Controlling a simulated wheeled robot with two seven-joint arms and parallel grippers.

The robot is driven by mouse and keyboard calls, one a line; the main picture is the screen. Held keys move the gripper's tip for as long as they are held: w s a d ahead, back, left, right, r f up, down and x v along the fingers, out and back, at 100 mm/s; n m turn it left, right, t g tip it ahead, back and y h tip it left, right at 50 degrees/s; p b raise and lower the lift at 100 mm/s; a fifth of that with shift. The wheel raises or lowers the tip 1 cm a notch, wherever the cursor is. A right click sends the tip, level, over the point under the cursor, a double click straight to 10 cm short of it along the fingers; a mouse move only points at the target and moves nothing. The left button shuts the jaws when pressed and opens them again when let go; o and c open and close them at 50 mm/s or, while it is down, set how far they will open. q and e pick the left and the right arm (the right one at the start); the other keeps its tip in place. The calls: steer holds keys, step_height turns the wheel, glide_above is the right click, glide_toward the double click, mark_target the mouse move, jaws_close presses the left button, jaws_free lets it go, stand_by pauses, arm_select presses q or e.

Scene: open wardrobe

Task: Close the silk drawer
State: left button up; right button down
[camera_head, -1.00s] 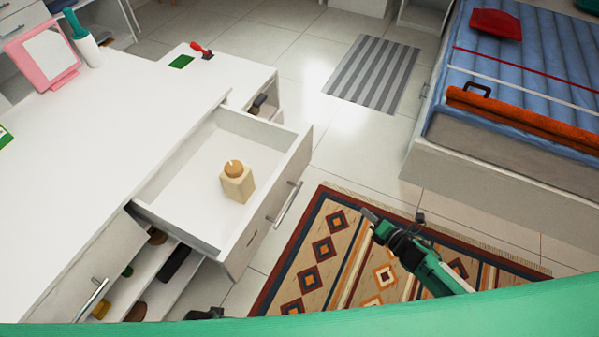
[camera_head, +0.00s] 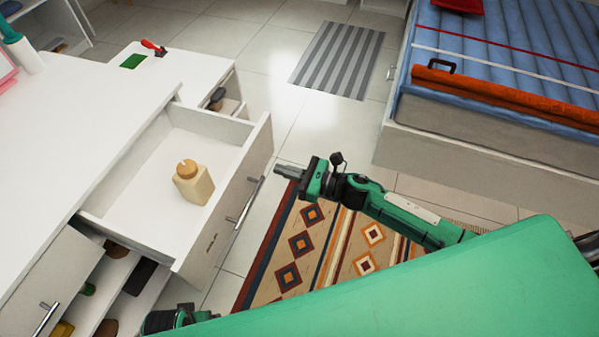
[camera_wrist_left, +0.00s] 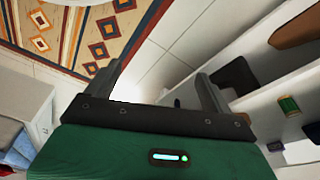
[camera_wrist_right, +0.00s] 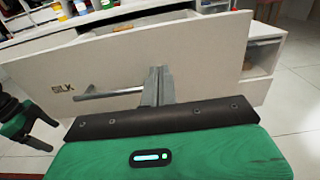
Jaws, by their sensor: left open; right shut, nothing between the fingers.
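The silk drawer (camera_head: 225,215) is pulled out of the white dresser, with a beige bottle with a tan cap (camera_head: 193,182) standing inside it. Its front, marked SILK, and bar handle fill much of the right wrist view (camera_wrist_right: 200,62). My right gripper (camera_head: 278,171) is shut and empty, pointing at the drawer front near the handle's far end; I cannot tell whether it touches. My left gripper is low near the dresser's open shelves in the head view, its fingers not clear there; in the left wrist view (camera_wrist_left: 158,90) it is open and empty.
A neighbouring drawer front with a handle (camera_head: 45,318) is at lower left. Open shelves with shoes (camera_head: 120,285) lie below the silk drawer. A patterned rug (camera_head: 335,245) covers the floor in front, and a bed (camera_head: 480,120) stands at the right.

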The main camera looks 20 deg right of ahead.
mark_target(249, 160)
steer(key=x, duration=0.6)
steer(key=shift+p, duration=0.3)
arm_select(q)
steer(key=shift+s+f, duration=0.25)
steer(key=shift+f, duration=0.75)
arm_select(e)
steer(key=shift+w+a, duration=0.3)
steer(key=shift+a, duration=0.05)
